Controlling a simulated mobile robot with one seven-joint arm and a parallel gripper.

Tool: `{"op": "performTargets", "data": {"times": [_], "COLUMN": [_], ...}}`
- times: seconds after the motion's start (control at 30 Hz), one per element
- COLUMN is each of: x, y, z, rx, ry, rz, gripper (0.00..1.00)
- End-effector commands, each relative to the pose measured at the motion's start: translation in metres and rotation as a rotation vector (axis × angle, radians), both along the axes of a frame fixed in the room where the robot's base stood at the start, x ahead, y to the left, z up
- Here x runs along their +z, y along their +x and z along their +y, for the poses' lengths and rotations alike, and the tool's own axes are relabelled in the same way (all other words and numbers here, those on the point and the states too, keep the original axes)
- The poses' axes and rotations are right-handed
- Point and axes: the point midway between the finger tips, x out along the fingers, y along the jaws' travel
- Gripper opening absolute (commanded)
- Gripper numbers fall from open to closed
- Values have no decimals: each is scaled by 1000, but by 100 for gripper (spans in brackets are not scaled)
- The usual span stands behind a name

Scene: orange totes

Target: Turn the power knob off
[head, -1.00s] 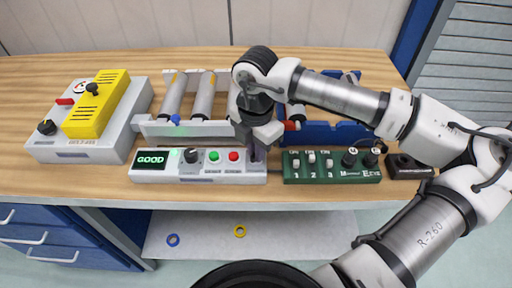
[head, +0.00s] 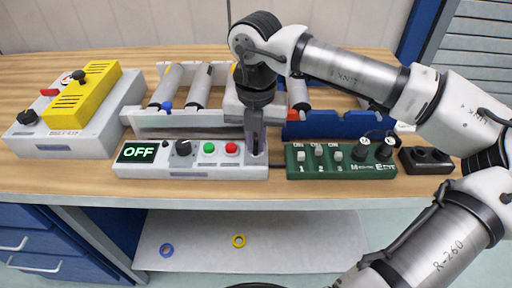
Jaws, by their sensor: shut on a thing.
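A white control panel (head: 200,172) lies along the front of the wooden bench. Its display (head: 138,152) reads OFF in green on black. A black knob (head: 184,147), a green button (head: 209,148) and a red button (head: 232,148) sit on its top. My gripper (head: 257,152) points down at the panel's right end, beyond the red button. It is shut on the power knob there, which is mostly hidden by the fingers, so its exact angle cannot be told.
A green box (head: 330,170) with switches and knobs is just right of my gripper. A roller conveyor (head: 185,125) stands close behind the panel. A grey box with a yellow cover (head: 82,97) is at left. A black device (head: 426,160) is at right.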

Motion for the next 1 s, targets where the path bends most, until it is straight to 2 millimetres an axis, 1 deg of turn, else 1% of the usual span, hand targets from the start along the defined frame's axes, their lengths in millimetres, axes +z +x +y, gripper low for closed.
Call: {"op": "performTargets", "data": {"times": [0.03, 0.6, 0.8, 1.0], "x": [-4, -1, 0, 0], "y": [1, 1, 1, 1], "z": [0, 0, 1, 0], "rx": [44, 577, 729, 835], "ry": [1, 1, 2, 1], "rz": [-3, -3, -3, -3], "gripper": [0, 0, 0, 0]}}
